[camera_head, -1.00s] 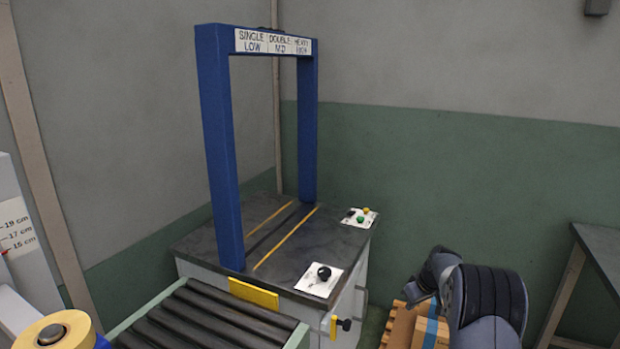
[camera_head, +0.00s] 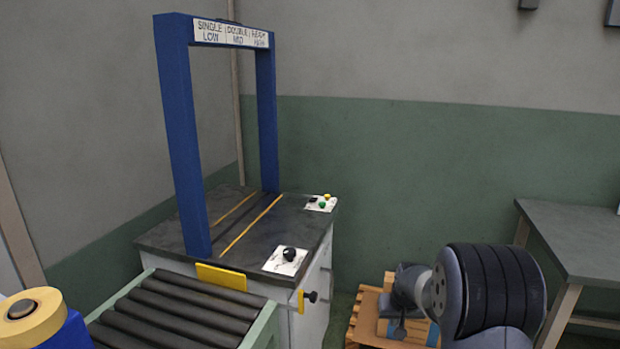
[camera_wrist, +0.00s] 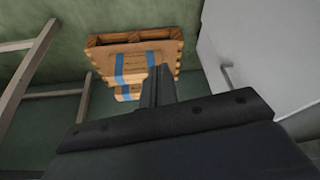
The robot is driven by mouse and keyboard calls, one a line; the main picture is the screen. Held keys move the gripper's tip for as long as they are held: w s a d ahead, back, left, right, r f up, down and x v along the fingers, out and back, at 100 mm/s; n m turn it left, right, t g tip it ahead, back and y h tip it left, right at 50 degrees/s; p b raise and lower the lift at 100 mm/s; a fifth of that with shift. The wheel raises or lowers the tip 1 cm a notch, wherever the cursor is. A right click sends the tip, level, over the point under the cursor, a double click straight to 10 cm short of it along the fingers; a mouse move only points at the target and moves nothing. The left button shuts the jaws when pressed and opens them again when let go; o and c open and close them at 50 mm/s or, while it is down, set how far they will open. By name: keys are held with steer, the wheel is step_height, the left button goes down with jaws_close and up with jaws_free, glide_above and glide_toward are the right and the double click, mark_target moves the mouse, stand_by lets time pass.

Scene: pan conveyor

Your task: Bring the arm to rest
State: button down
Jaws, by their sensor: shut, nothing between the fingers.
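My gripper (camera_wrist: 159,85) shows in the wrist view with its dark fingers together and nothing between them. It points toward a wooden pallet with boxes. The arm is in front of the pallet (camera_head: 357,325), apart from the strapping machine (camera_head: 160,238) and the table on the right.
The strapping machine has a blue arch (camera_head: 180,130), a black knob (camera_head: 289,254) and green and yellow buttons. A roller conveyor (camera_head: 170,318) meets its front. A yellow roll (camera_head: 30,317) is at lower left. A grey table (camera_head: 580,240) stands right.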

steer(key=s+a+m+h+b, duration=0.1)
steer(key=s+a+m+b, duration=0.1)
steer(key=s, duration=0.5)
steer(key=shift+s+a+m+b, duration=0.2)
steer(key=shift+s+m+b, duration=0.05)
steer(key=shift+m+b, duration=0.4)
